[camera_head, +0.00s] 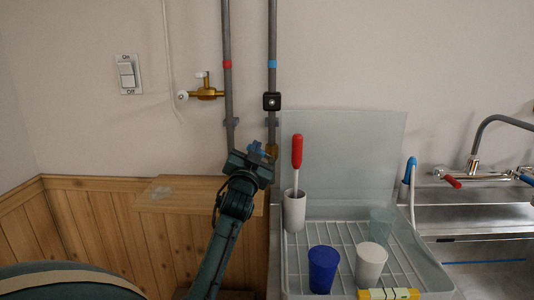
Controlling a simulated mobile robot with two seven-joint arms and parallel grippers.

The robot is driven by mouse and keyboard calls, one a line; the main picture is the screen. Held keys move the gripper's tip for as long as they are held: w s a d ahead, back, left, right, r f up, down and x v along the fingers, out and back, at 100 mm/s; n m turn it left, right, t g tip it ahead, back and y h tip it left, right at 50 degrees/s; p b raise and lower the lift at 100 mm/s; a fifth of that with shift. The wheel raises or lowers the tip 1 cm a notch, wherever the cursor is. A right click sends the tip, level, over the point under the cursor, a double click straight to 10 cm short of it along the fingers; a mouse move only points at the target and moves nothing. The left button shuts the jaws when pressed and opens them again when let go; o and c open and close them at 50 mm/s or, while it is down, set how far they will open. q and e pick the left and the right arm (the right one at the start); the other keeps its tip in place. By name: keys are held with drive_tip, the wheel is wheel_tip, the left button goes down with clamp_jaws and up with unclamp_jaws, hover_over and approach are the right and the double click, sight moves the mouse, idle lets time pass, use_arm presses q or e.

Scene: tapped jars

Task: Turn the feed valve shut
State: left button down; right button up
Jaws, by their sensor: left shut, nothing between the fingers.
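Two grey pipes run down the wall. The right pipe (272,35) has a blue band, and a brass valve body (271,151) sits low on it. A small blue handle (257,148) shows just left of that body, partly hidden by my gripper. My left gripper (254,157) is shut at this blue handle, with nothing visible between its fingers; I cannot tell whether it touches the handle. Which valve is the feed valve is not labelled. My right gripper is not in view.
A black box (271,101) is on the right pipe above the valve. A wooden ledge (165,194) lies left of my arm. A dish rack (300,238) with cups and a red-handled tool (297,150) stands close on the right, then a sink (475,220). A wall switch (127,75) is upper left.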

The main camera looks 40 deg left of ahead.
use_arm(q)
drive_tip(key=n, duration=0.1)
drive_tip(key=f+n+y+b, duration=0.1)
drive_tip(key=n, duration=0.1)
drive_tip(key=n+g+y+b, duration=0.1)
drive_tip(key=n, duration=0.1)
drive_tip(key=shift+s+a+f, duration=0.3)
drive_tip(key=shift+s+a, duration=0.05)
drive_tip(key=shift+a, duration=0.05)
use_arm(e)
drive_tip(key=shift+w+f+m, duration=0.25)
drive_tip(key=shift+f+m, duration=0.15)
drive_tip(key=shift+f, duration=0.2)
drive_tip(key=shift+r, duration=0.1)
use_arm(q)
drive_tip(key=shift+f, duration=0.1)
